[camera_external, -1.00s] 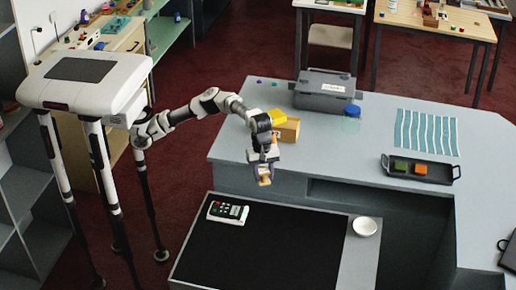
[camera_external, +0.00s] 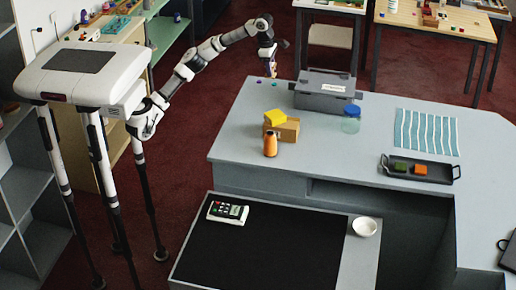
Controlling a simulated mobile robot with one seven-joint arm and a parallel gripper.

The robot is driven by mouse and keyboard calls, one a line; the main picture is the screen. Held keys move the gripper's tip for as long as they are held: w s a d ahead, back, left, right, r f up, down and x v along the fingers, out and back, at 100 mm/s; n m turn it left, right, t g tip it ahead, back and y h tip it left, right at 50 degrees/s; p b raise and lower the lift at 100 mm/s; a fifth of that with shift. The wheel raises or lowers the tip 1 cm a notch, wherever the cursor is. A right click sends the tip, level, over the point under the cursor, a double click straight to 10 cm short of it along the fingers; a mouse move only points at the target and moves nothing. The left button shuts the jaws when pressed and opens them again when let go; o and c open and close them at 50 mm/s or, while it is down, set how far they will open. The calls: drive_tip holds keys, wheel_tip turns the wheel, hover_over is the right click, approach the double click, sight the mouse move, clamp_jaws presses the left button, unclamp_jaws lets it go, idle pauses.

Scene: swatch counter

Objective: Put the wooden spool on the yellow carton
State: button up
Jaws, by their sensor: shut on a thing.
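My gripper (camera_external: 273,71) is up at the back left, over or just beyond the far left corner of the counter. It is shut on a small tan thing that looks like the wooden spool; the fingers hide most of it. The yellow carton (camera_external: 275,117) is a bright yellow block on the counter's left part. It appears to rest on a brown box (camera_external: 290,129), slightly turned. My gripper is well behind and above it, apart from it.
An orange bottle (camera_external: 270,145) stands in front of the brown box. A grey case (camera_external: 325,91) and a blue-lidded jar (camera_external: 351,121) stand to the right. A black tray (camera_external: 440,180) with blocks and a striped cloth (camera_external: 427,132) lie farther right. The counter's middle is clear.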

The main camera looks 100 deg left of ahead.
drive_tip(key=shift+s+a+f+b, duration=0.3)
drive_tip(key=shift+a+f+b, duration=0.1)
drive_tip(key=shift+f+b, duration=0.25)
drive_tip(key=shift+s+a+f+b, duration=0.25)
drive_tip(key=shift+a+f+b, duration=0.1)
drive_tip(key=shift+f+b, duration=0.2)
wheel_tip(320, 180, down, 13)
drive_tip(key=shift+w+r, duration=0.1)
drive_tip(key=shift+r, duration=0.05)
drive_tip(key=shift+d+f+p, duration=0.1)
drive_tip(key=shift+f+p, duration=0.2)
drive_tip(key=shift+f, duration=1.85)
drive_tip(key=shift+f, duration=0.15)
drive_tip(key=o, duration=1)
drive_tip(key=r, duration=0.4)
drive_tip(key=s+r, duration=0.1)
drive_tip(key=r, duration=0.3)
drive_tip(key=s+r+b, duration=0.1)
drive_tip(key=r, duration=0.3)
drive_tip(key=shift+r, duration=0.1)
